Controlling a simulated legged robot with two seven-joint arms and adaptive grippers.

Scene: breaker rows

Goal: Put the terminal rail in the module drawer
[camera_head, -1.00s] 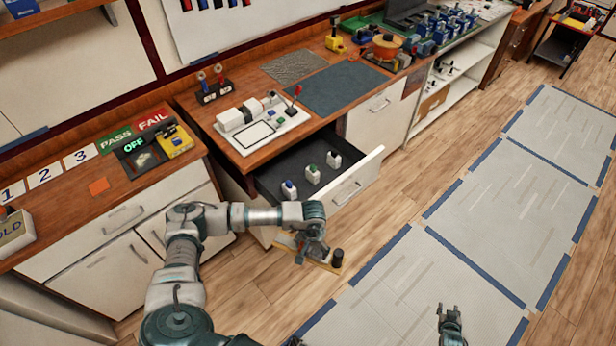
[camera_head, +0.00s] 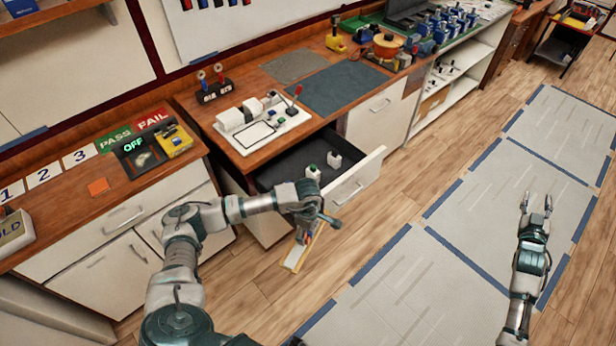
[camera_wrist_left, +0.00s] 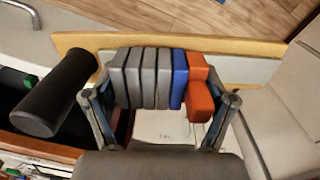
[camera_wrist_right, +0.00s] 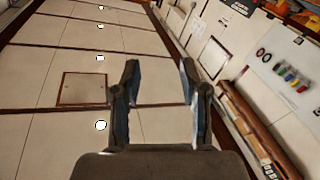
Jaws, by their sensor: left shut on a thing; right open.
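The terminal rail (camera_head: 297,257) is a light wooden strip with a row of grey, blue and orange blocks, which shows in the left wrist view (camera_wrist_left: 150,78). A black cylinder (camera_wrist_left: 55,92) stands at one end of it. My left gripper (camera_head: 304,226) is shut on the rail, its fingers on either side of the block row. It holds the rail tilted in front of the module drawer (camera_head: 357,181), apart from the floor as far as I can tell. The drawer is pulled open, its near corner hidden by my left arm. My right gripper (camera_head: 536,205) is open and empty, far to the right.
White modules (camera_head: 313,173) stand in the drawer; the rest of its visible dark floor is bare. The counter above holds a white panel (camera_head: 262,125) with a red-tipped lever. A counter with PASS and FAIL labels (camera_head: 133,130) is at left. The taped floor mats are clear.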

